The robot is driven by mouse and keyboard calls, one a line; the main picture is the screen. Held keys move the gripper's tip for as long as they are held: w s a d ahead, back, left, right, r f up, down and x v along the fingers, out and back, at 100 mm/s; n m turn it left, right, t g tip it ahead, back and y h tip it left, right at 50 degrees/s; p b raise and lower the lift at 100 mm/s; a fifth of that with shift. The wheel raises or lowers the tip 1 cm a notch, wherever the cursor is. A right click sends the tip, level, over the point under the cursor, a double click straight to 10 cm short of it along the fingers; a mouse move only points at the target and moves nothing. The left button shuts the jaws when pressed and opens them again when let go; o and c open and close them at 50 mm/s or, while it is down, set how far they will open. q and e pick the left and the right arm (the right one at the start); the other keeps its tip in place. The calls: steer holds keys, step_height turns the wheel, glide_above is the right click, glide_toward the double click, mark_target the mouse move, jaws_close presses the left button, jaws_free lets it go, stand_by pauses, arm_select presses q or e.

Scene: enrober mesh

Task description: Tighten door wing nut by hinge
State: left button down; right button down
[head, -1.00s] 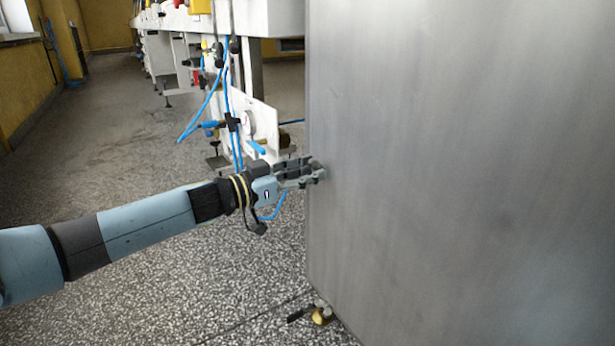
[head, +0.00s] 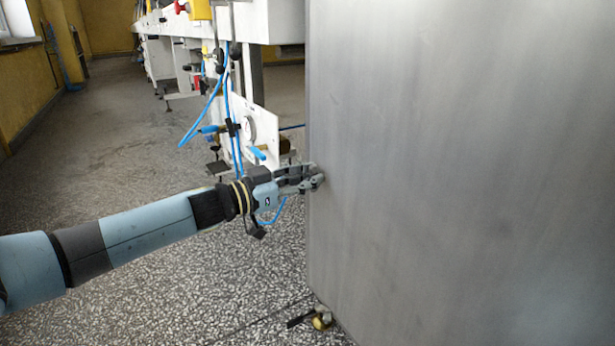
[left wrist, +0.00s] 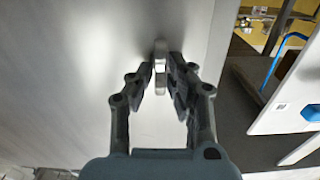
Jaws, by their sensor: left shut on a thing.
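My left gripper (head: 318,180) reaches in from the left to the left edge of a large grey metal panel (head: 460,170). In the left wrist view, my left gripper (left wrist: 158,82) has its two fingers on either side of a small, pale metal piece, which looks like the wing nut (left wrist: 160,52), against the panel face (left wrist: 70,70). The fingers are shut on it; their tips partly cover it. In the head view the nut is hidden by the fingers. No hinge can be made out clearly. My right gripper is not in view.
A white machine frame (head: 262,128) with blue hoses (head: 205,110) stands behind my left gripper. A small brass and dark fitting (head: 320,320) is by the panel's lower left corner. Speckled floor (head: 150,280) is open at left.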

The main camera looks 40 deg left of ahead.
arm_select(q)
steer(key=shift+r+m, duration=0.1)
steer(key=shift+m, duration=0.6)
steer(key=m+p, duration=0.1)
steer(key=m, duration=0.1)
steer(key=shift+d+m, duration=0.1)
steer(key=shift+m, duration=0.2)
steer(key=shift+s+d+f+m, duration=0.1)
steer(key=shift+f+m, duration=0.05)
steer(key=shift+m, duration=2.05)
steer(key=shift+d+f+m, duration=0.1)
steer(key=shift+f+m, duration=0.1)
steer(key=shift+m, duration=2)
steer(key=shift+s+f+m, duration=0.1)
steer(key=shift+f+m, duration=0.05)
steer(key=shift+m, duration=2.05)
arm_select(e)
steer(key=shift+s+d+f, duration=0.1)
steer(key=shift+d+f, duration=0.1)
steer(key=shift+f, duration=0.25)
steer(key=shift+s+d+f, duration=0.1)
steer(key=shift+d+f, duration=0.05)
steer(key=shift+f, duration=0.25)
arm_select(q)
steer(key=c, duration=1.4)
jaws_free()
steer(key=shift+w, duration=0.1)
